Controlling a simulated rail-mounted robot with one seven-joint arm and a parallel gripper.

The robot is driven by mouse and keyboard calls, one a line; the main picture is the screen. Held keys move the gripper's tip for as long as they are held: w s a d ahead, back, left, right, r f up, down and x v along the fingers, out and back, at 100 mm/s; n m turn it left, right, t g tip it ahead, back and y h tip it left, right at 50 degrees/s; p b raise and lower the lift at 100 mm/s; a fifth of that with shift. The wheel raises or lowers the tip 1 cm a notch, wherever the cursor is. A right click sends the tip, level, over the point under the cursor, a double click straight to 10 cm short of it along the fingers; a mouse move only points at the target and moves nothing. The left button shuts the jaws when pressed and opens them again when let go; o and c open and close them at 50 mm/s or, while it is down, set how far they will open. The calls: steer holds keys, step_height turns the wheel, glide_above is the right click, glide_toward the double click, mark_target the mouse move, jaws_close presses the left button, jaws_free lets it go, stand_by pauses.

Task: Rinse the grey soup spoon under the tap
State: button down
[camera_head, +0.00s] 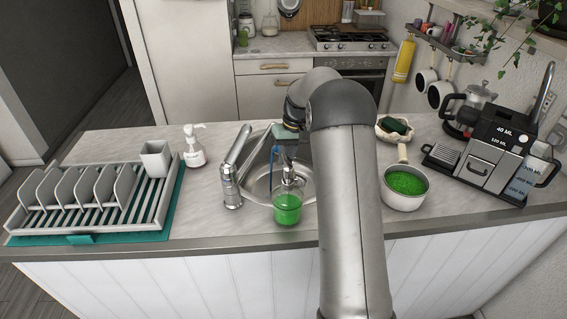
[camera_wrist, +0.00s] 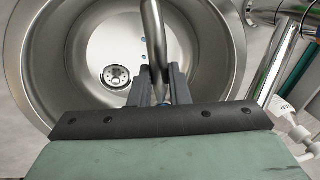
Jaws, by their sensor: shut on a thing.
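In the wrist view my gripper (camera_wrist: 158,86) is shut on the grey soup spoon (camera_wrist: 153,38), a shiny metal strip running from between the fingers to the top edge. Its far end is out of the picture. The gripper and spoon are over the round steel sink (camera_wrist: 205,50). The tap (camera_wrist: 278,62) stands to the right in the wrist view, apart from the spoon. In the head view the tap (camera_head: 231,178) is left of my gripper, at the sink's left side. My arm and the soap bottle hide part of the sink; I cannot make out the spoon clearly there.
A bottle of green liquid (camera_head: 287,207) stands in front of the sink. A white pump bottle (camera_head: 194,148) and a dish rack (camera_head: 100,200) are to the left. A pot with green contents (camera_head: 405,184) and a coffee machine (camera_head: 490,155) are to the right.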

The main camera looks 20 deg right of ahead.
steer(key=shift+s+a, duration=0.2)
steer(key=shift+a, duration=0.2)
steer(key=shift+w+d, duration=0.1)
steer(key=shift+d, duration=0.05)
steer(key=shift+w+d, duration=0.2)
steer(key=shift+d, duration=0.2)
steer(key=shift+s+a, duration=0.3)
steer(key=shift+a, duration=0.25)
steer(key=shift+d, duration=0.15)
steer(key=shift+w+d, duration=0.3)
steer(key=shift+d, duration=0.1)
stand_by(0.4)
steer(key=shift+s+a, duration=0.3)
steer(key=shift+a, duration=0.25)
